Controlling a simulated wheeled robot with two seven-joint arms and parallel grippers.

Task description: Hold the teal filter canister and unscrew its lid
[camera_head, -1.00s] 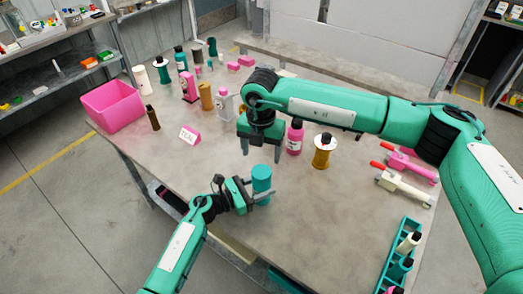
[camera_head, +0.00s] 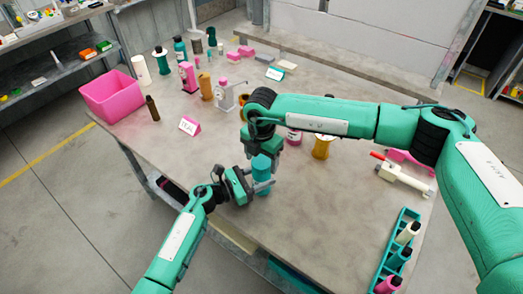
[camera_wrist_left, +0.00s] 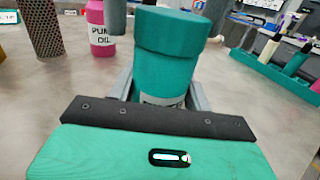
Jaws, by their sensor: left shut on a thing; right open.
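The teal filter canister (camera_head: 261,172) stands upright near the front of the table, clear in the left wrist view (camera_wrist_left: 165,72) with its wide teal lid (camera_wrist_left: 172,30) on top. My left gripper (camera_head: 262,187) is shut around the canister's body from the side; its grey fingers flank it in the left wrist view (camera_wrist_left: 160,92). My right gripper (camera_head: 262,158) points down over the canister, open, with its fingers at either side of the lid. The right hand hides most of the lid in the head view. Whether those fingers touch the lid I cannot tell.
Bottles stand behind my right arm. A gold spool (camera_head: 322,147), a cream-handled tool (camera_head: 403,180) and a teal bottle rack (camera_head: 398,250) are to the right.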

